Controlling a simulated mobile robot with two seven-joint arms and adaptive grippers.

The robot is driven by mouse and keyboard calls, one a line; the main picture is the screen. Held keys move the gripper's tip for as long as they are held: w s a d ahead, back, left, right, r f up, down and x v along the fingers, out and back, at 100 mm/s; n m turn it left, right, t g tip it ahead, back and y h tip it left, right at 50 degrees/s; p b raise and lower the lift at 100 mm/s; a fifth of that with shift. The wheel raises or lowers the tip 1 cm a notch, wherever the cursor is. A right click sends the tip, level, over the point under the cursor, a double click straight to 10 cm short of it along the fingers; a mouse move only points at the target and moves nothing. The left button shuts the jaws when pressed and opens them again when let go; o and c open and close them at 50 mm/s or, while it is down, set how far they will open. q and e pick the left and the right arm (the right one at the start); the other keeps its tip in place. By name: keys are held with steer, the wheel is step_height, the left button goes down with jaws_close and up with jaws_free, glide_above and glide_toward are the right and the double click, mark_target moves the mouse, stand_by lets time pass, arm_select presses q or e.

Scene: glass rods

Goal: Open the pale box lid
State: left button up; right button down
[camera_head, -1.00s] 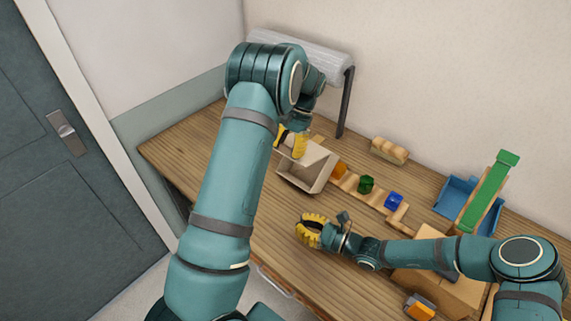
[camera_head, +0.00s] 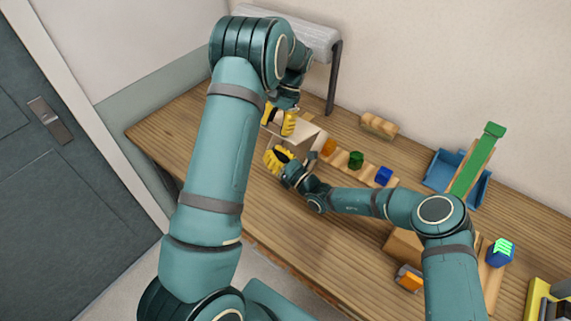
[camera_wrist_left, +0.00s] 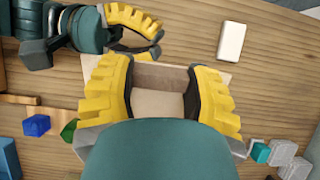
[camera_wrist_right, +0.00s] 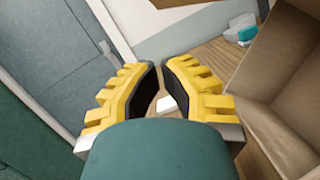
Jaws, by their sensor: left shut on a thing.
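The pale box (camera_head: 297,137) stands at the far left of the table, partly hidden by my grippers. Its open inside shows in the right wrist view (camera_wrist_right: 285,65). My left gripper (camera_head: 280,122) is at the box's back-left side. In the left wrist view its yellow fingers (camera_wrist_left: 160,88) stand apart, shut on the pale box, with pale panels between them; which panel is the lid I cannot tell. My right gripper (camera_head: 274,158) is low beside the front-left of the box. In the right wrist view its fingertips (camera_wrist_right: 161,65) are close together with a narrow gap and nothing between them.
Orange (camera_head: 328,147), green (camera_head: 356,159) and blue (camera_head: 384,176) blocks sit on a wooden strip right of the box. A wooden block (camera_head: 379,125) lies behind. A blue tray (camera_head: 440,170) with a green bar stands further right.

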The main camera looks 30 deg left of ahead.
steer(key=r, duration=0.2)
steer(key=w+r, duration=0.1)
steer(key=shift+w+r, duration=0.15)
steer(key=shift+r, duration=0.2)
steer(key=shift+d+r, duration=0.1)
